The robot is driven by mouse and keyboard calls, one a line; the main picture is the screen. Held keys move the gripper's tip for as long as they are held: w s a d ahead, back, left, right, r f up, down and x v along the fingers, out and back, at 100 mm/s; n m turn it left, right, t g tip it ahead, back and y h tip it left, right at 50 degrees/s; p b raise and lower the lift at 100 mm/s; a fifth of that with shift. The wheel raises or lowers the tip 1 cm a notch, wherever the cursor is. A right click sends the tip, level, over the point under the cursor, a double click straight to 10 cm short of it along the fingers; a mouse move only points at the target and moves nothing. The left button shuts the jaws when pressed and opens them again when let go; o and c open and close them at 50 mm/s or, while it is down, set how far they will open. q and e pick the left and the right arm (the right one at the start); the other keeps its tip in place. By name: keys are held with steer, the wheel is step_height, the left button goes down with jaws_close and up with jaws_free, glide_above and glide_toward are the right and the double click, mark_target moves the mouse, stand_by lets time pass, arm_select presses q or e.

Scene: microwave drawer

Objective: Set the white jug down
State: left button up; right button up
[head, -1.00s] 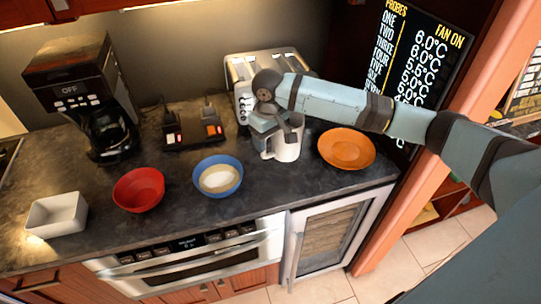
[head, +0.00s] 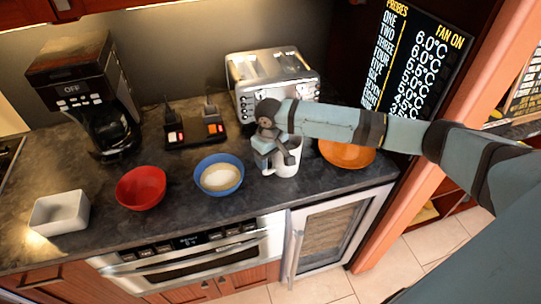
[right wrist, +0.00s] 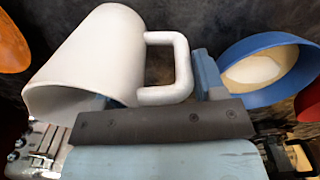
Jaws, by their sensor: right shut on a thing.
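The white jug (head: 289,163) is between the blue bowl and the orange plate, in front of the toaster, partly hidden by my right gripper (head: 276,163). In the right wrist view the jug (right wrist: 95,60) looks tilted by the camera angle, and its square handle lies between the two fingers of the gripper (right wrist: 158,88). The gripper is shut on the jug. I cannot tell whether the jug's base touches the counter (head: 250,205). My left gripper is not in view.
An orange plate (head: 347,154) is close right, partly behind my arm. A toaster (head: 268,68), red bowl (head: 140,190), white square dish (head: 60,213) and coffee maker (head: 80,85) stand around.

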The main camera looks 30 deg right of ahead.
steer(key=o, duration=1.5)
steer(key=shift+c, duration=0.2)
step_height(320, 180, up, 12)
steer(key=shift+a+r+b, duration=0.15)
steer(key=shift+b, duration=0.75)
